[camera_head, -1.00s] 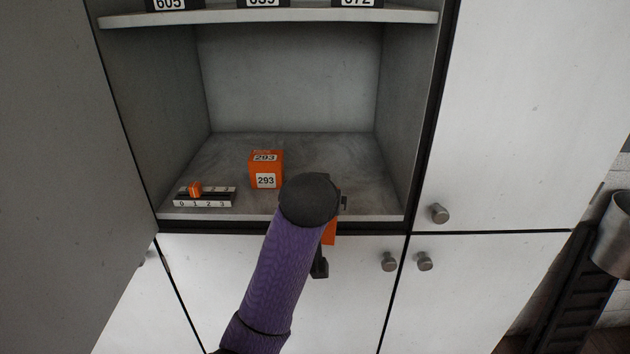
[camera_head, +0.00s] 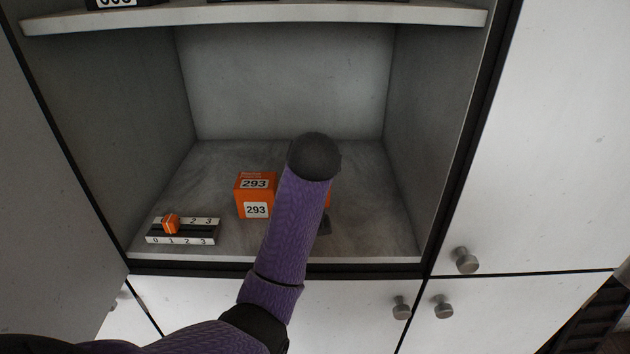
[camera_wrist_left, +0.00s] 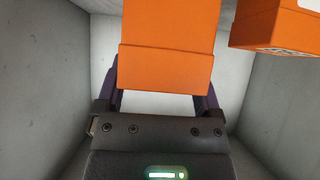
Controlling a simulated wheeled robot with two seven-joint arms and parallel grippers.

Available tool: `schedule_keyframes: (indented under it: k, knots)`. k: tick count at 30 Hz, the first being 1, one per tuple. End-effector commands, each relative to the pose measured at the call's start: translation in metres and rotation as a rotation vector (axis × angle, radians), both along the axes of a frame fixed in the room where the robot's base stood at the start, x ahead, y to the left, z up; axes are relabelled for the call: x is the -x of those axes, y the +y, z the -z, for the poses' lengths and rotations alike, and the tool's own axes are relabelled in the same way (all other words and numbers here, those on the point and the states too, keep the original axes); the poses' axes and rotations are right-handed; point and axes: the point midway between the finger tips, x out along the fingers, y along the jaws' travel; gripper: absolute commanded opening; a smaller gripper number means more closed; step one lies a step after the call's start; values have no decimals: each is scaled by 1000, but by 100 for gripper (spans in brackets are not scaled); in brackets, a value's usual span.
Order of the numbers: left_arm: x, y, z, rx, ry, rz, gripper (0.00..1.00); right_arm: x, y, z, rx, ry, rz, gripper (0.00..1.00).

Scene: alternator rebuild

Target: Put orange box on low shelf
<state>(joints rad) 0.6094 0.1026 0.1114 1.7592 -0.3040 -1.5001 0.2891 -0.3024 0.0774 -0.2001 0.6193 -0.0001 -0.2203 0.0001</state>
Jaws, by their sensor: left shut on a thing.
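My left gripper (camera_wrist_left: 162,92) is shut on an orange box (camera_wrist_left: 170,45), which fills the space between its fingers in the left wrist view. In the head view, my purple left forearm hides most of the gripper and box; only a thin orange strip of the box (camera_head: 328,194) shows at its right. The held box is inside the open low compartment, over the low shelf (camera_head: 375,215). I cannot tell whether it touches the shelf. My right gripper is not in view.
Another orange box marked 293 (camera_head: 256,195) stands left of my arm; it also shows in the left wrist view (camera_wrist_left: 275,28). A 0–3 numbered strip with an orange piece (camera_head: 182,232) lies front left. The upper shelf (camera_head: 260,15) overhangs. The shelf's right side is clear.

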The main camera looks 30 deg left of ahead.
Motion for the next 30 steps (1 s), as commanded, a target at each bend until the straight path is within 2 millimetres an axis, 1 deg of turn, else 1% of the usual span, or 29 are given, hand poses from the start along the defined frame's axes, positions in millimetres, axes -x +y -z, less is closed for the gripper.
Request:
schedule_keyframes:
  k: [1,3,5,7,15,16,17,18,24,26,30]
  knots:
    - [1,0,11,1,8,0,16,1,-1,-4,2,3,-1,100]
    - [1,0,25,0,6,0,16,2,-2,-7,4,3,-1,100]
    - [0,0,32,0,4,0,16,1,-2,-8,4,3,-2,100]
    - [0,0,36,0,0,0,16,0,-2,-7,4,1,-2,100]
    - [0,0,39,1,1,0,16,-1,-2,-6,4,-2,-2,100]
    - [0,0,39,1,2,0,89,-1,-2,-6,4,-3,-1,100]
    - [0,0,38,1,1,0,96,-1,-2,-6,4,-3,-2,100]
    - [0,0,38,1,1,0,100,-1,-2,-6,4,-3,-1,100]
    - [0,0,38,1,1,0,100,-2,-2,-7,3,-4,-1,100]
    - [0,0,34,0,-1,1,100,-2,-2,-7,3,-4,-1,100]
    - [13,-9,25,2,-3,1,100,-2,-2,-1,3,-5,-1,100]
